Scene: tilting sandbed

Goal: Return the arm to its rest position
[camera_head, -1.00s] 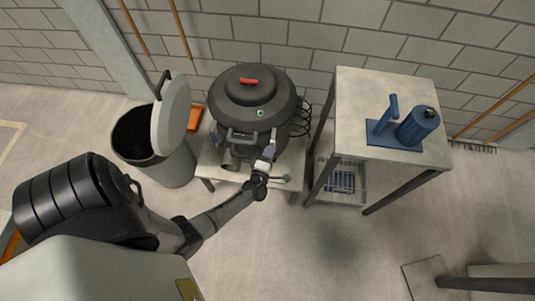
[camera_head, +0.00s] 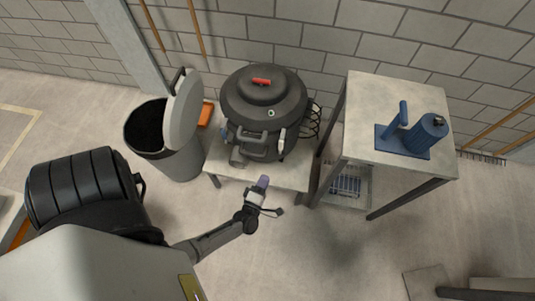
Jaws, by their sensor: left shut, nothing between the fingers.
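My left arm comes in from the lower left of the head view. Its gripper (camera_head: 262,184) is shut and empty, held in front of the low bench. The gripper is apart from the dark round vessel (camera_head: 262,112), which stands on the low bench (camera_head: 290,176) and has a red handle on its lid. My right gripper is not in view.
A bin (camera_head: 178,163) with dark contents and a grey raised lid (camera_head: 184,110) stands left of the vessel. A tall table (camera_head: 385,100) at the right carries a blue device (camera_head: 425,134). A wire basket (camera_head: 347,184) sits below it. Open floor lies in front.

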